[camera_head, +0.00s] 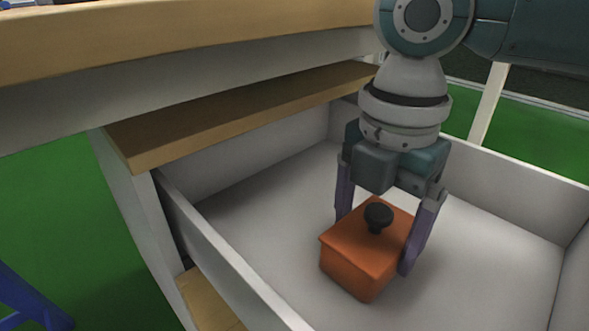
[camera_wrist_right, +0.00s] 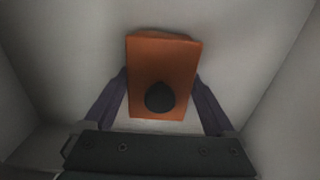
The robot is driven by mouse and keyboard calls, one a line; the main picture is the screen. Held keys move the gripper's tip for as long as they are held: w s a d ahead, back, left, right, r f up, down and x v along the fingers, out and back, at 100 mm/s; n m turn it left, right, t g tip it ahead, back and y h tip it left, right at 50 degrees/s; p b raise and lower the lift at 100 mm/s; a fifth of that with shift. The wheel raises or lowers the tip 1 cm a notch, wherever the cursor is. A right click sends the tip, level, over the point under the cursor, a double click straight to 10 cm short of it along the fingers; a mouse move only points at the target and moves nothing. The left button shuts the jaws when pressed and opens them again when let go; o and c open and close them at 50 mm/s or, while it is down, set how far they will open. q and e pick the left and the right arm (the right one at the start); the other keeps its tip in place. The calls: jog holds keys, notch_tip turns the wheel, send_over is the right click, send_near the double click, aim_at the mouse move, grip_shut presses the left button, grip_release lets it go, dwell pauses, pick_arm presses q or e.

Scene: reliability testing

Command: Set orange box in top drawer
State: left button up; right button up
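The orange box (camera_head: 352,266), with a black round knob (camera_head: 378,216) on its lid, is upright inside the open white drawer (camera_head: 480,240). My right gripper (camera_head: 374,240) reaches down from above with one finger on each side of the box. In the right wrist view the fingers press against both sides of the orange box (camera_wrist_right: 150,60). The gripper looks shut on it. The box is at or just above the drawer floor; the exact contact is hard to tell. The far finger's tip is partly hidden behind the box. My left gripper is not in view.
The drawer walls (camera_head: 510,165) surround the gripper, with bare floor around the box. A wooden tabletop (camera_head: 180,45) overhangs at the upper left, above a wooden shelf edge (camera_head: 215,125). A blue frame (camera_head: 30,305) stands on the green floor at the lower left.

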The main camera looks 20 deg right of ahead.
jog(key=shift+o, duration=0.6)
jog(key=shift+r, duration=0.1)
notch_tip(320, 180, up, 11)
jog(key=p, duration=0.7)
jog(key=shift+r+p, duration=0.4)
jog(key=shift+r, duration=0.15)
